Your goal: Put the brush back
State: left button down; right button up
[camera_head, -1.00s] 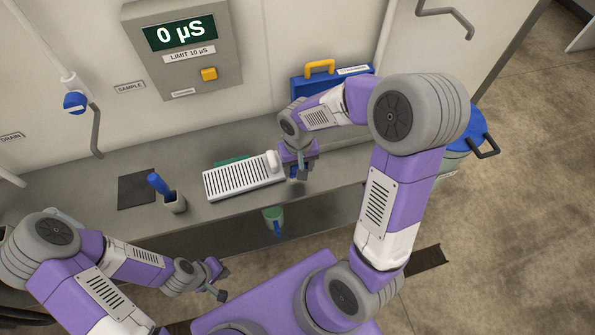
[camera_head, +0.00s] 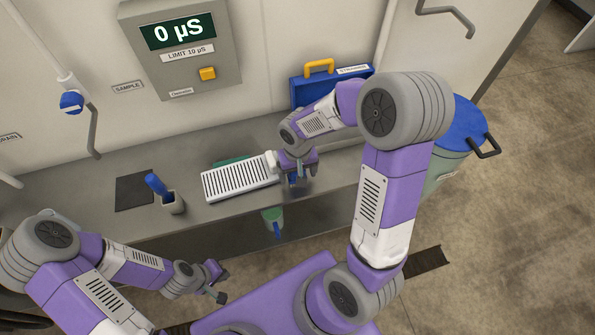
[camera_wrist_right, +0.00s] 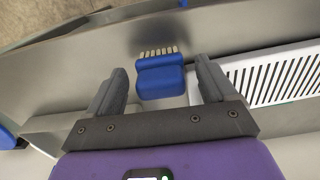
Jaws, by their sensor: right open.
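A blue brush (camera_wrist_right: 160,82) with a row of pale bristles shows in the right wrist view, between and just beyond the fingertips of my right gripper (camera_wrist_right: 162,72). The gripper is open, with gaps on both sides of the brush. In the head view my right gripper (camera_head: 298,178) is low over the counter at the right end of the white slotted rack, and a bit of blue shows at its fingers. A blue handle (camera_head: 157,184) stands tilted in a small grey holder (camera_head: 173,204) at the left. My left gripper (camera_head: 221,284) is in front of the counter, empty, its fingers apart.
The white slotted rack (camera_head: 238,180) lies on the counter (camera_head: 220,215). A dark mat (camera_head: 134,192) is at the left. A green cup-like item (camera_head: 272,215) with a blue part is at the front edge. A blue case (camera_head: 330,86) and blue-lidded bin (camera_head: 462,125) are beyond my right arm.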

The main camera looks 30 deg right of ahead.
jog(key=shift+r, duration=0.1)
jog(key=shift+r, duration=0.15)
notch_tip(320, 180, up, 12)
jog(key=p, duration=0.3)
dwell(0.4)
